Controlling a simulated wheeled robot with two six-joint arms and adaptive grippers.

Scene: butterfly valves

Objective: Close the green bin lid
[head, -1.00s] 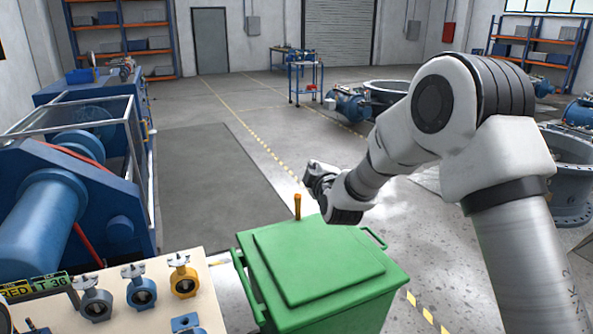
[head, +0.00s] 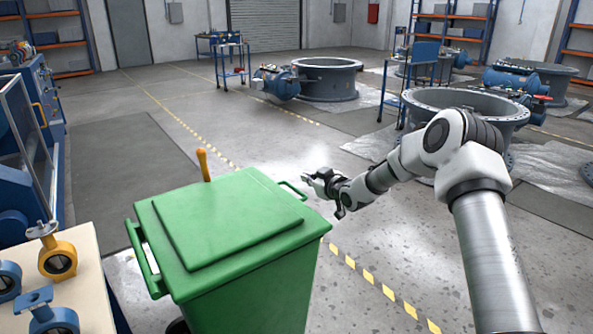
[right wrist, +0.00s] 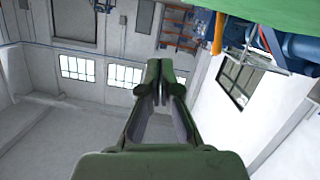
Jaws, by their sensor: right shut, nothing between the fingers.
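The green bin (head: 255,290) stands front left of centre in the head view. Its lid (head: 225,222) lies flat on the rim and looks shut, with an orange handle (head: 204,165) upright behind it. My right gripper (head: 309,179) is just right of the lid's far right corner, near the side handle (head: 292,190). It is shut and empty; I cannot tell whether it touches the bin. In the right wrist view its fingertips (right wrist: 160,82) are together, and a green surface (right wrist: 285,12) fills the top right corner. My left gripper is not in view.
A table with small valves (head: 58,258) stands at the left, close to the bin. Large grey flanged rings (head: 465,102) and a blue valve (head: 277,82) stand farther back. The floor (head: 380,240) right of the bin is clear.

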